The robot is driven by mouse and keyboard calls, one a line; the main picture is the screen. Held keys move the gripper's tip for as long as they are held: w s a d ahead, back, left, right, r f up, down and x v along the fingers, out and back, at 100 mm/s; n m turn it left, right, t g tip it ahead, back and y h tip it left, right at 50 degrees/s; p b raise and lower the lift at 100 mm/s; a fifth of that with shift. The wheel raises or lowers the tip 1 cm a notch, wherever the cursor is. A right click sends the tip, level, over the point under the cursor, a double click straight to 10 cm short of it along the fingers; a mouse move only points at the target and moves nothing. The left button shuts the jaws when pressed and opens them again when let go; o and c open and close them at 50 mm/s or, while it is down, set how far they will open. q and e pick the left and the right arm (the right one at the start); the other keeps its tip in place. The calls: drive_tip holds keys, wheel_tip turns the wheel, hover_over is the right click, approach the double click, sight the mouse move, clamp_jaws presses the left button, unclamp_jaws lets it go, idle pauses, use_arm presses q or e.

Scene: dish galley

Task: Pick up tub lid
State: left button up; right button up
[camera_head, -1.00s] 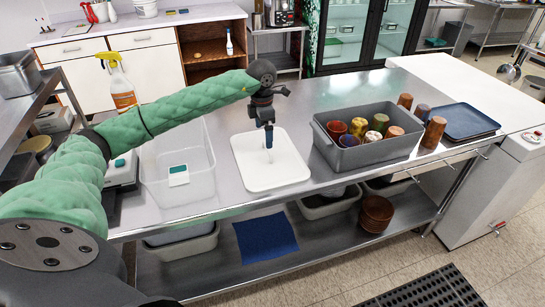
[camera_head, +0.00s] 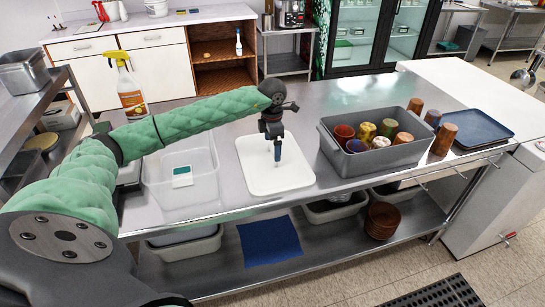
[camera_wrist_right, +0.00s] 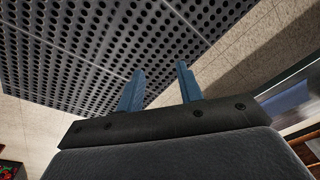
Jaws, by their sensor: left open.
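The tub lid (camera_head: 262,179), a white flat rectangular piece with rounded corners and a raised rim, lies on the steel counter in the head view. My left gripper (camera_head: 277,157) points down over the lid's middle with its blue fingers open. It holds nothing; whether the tips touch the lid I cannot tell. The gripper and wrist hide a little of the lid's far part. My right gripper (camera_wrist_right: 159,88) shows in the right wrist view, its two blue fingers apart and empty, over the floor and a black perforated mat (camera_wrist_right: 85,50).
A clear tub (camera_head: 160,202) with a teal-and-white label stands left of the lid. A grey bin (camera_head: 372,159) of colored cups is on the right, with loose cups and a blue tray (camera_head: 474,127) beyond. A spray bottle (camera_head: 130,95) stands behind my left arm.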

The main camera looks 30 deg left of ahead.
sight(273, 151)
use_arm(q)
wheel_tip(273, 151, down, 3)
drive_tip(key=shift+p, duration=0.75)
drive_tip(key=shift+w+f, duration=0.1)
drive_tip(key=shift+f, duration=0.3)
use_arm(e)
wheel_tip(273, 151, down, 8)
drive_tip(key=s+d, duration=0.1)
drive_tip(key=s, duration=0.1)
drive_tip(key=shift+s+d+r, duration=0.15)
drive_tip(key=shift+r, duration=0.1)
use_arm(q)
drive_tip(key=shift+c, duration=0.4)
drive_tip(key=c, duration=0.7)
